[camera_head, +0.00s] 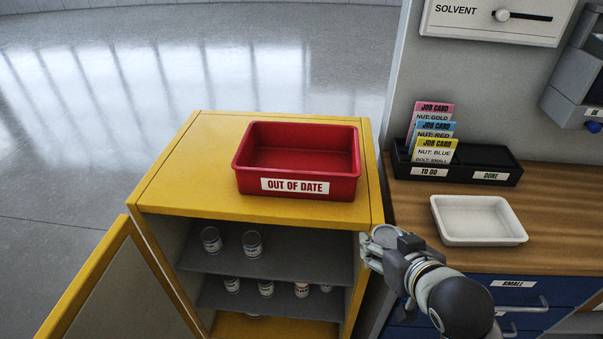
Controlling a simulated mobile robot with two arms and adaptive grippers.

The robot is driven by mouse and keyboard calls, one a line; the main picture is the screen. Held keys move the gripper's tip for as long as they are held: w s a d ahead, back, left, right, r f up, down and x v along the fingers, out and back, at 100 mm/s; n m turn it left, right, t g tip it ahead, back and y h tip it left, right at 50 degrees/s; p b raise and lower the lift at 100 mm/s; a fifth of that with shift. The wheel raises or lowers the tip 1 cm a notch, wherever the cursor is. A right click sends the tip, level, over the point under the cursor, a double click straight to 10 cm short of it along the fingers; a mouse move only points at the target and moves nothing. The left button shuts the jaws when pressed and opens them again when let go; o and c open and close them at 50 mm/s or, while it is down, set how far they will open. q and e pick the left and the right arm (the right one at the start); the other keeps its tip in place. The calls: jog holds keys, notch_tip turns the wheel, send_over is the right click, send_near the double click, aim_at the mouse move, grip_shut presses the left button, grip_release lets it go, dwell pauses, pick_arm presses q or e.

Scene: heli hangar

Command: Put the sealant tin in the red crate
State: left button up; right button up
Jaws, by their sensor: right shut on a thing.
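The red crate (298,185), labelled OUT OF DATE, stands empty on top of the yellow cabinet (185,160). My right gripper (380,247) is at the cabinet's front right edge, below and to the right of the crate. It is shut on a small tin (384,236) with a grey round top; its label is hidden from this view. Other tins (211,240) stand on the cabinet's upper shelf and several more (266,288) on the lower shelf. My left gripper is not in view.
The cabinet door (120,285) stands open at the left. On the right, a wooden bench (560,200) holds a white tray (478,220) and a black card holder (490,160) with job cards. Blue drawers (520,292) are below. Space above the crate is clear.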

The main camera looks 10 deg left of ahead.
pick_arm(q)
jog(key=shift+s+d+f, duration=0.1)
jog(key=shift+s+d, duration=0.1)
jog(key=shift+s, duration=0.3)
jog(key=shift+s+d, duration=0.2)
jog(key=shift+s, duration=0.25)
pick_arm(e)
jog(key=w+d+r+m+h, duration=0.1)
jog(key=w+d+r, duration=0.1)
jog(key=r, duration=0.5)
jog(key=w+d+r+m+h, duration=0.2)
jog(key=d+r, duration=0.3)
jog(key=r, duration=0.3)
jog(key=shift+w+d, duration=0.15)
jog(key=shift+w, duration=0.1)
jog(key=shift+f, duration=0.1)
